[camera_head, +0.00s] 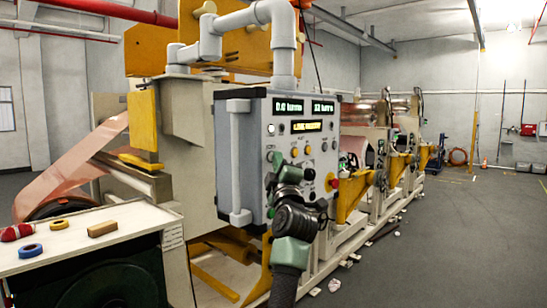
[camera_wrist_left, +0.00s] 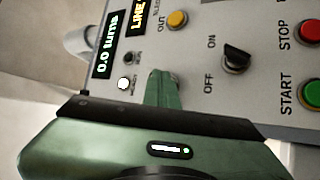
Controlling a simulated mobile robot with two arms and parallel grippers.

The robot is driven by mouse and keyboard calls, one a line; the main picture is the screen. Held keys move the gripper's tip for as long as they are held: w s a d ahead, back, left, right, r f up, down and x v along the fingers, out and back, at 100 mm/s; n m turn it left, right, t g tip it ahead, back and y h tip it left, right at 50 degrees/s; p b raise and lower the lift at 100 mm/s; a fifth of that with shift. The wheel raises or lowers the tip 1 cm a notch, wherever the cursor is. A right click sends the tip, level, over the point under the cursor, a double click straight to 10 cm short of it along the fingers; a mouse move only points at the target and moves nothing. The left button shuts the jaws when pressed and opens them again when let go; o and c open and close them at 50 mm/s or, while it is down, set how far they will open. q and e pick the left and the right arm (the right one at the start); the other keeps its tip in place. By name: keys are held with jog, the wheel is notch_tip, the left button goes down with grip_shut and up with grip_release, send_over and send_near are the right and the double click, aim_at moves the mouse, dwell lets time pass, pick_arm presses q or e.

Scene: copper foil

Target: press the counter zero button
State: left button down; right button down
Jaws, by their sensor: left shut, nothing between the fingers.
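The grey control panel (camera_head: 312,200) faces me in the head view. Its left counter display (camera_head: 287,106) reads 0.0 turns and also shows in the left wrist view (camera_wrist_left: 107,45). Below the display are a small white button (camera_head: 271,129) and a small black button (camera_head: 279,129). In the wrist view the white button (camera_wrist_left: 124,84) and black button (camera_wrist_left: 132,57) lie left of my fingers; their labels are too small to read surely. My left gripper (camera_head: 278,159) is shut and empty, its green fingertips (camera_wrist_left: 165,76) close to the panel; contact cannot be told. My right gripper is out of view.
The panel also carries yellow buttons (camera_head: 295,151), a black ON/OFF knob (camera_wrist_left: 237,58), a red STOP button (camera_wrist_left: 308,30) and a green START button (camera_wrist_left: 313,92). A bench (camera_head: 130,218) with tape rolls stands at left.

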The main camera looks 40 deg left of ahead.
pick_arm(q)
jog(key=shift+s+d+p, duration=0.15)
jog(key=shift+d+p, duration=0.25)
jog(key=shift+d, duration=0.4)
jog(key=d+p, duration=0.1)
jog(key=d, duration=0.4)
jog(key=shift+s, duration=0.15)
dwell(1.2)
